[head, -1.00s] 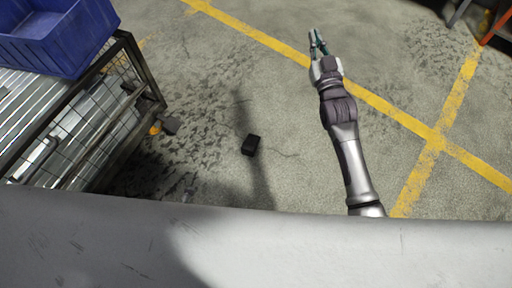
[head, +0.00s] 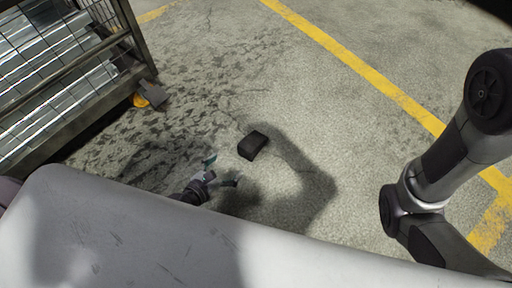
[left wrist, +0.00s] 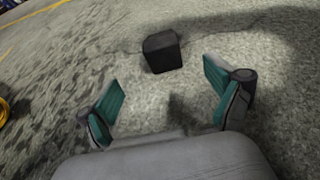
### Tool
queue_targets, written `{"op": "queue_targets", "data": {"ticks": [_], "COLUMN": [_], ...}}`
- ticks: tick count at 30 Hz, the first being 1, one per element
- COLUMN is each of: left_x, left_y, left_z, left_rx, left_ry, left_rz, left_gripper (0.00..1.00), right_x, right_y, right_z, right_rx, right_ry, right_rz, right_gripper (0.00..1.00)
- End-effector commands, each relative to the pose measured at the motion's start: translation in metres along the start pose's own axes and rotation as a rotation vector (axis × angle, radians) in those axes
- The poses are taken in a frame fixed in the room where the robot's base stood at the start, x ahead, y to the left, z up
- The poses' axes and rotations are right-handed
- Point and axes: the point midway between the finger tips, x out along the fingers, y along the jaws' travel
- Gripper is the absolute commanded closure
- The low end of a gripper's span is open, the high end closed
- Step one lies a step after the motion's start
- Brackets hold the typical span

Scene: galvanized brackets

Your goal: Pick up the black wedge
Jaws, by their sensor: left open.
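The black wedge (head: 252,145) is a small dark block lying on the concrete floor near the middle of the head view. My left gripper (head: 221,171) is low beside it, to its lower left in that view, with its teal-padded fingers apart and empty. In the left wrist view the wedge (left wrist: 163,52) lies beyond the open fingers of the left gripper (left wrist: 162,92), in the gap between their directions, not touching either. My right gripper is not in view; one of my arms shows at the right edge of the head view.
A wire-mesh cart (head: 75,75) with metal pieces stands at the upper left, with an orange-and-grey caster (head: 150,95) at its corner. A yellow floor line (head: 365,72) crosses the upper right. The floor around the wedge is clear.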

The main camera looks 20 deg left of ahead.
Motion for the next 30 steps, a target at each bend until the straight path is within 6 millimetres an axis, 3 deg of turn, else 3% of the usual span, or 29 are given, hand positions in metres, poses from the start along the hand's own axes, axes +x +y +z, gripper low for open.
{"op": "queue_targets", "data": {"ticks": [10,30], "left_x": [0.065,0.134], "left_y": [0.001,-0.002], "left_z": [0.001,0.001], "left_rx": [0.0,-0.002], "left_ry": [-0.003,-0.001], "left_rz": [0.001,0.002], "left_gripper": [0.08,0.08], "right_x": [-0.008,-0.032], "right_y": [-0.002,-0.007], "right_z": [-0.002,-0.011], "right_rx": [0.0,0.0], "right_ry": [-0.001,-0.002], "right_rz": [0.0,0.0], "right_gripper": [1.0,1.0]}}
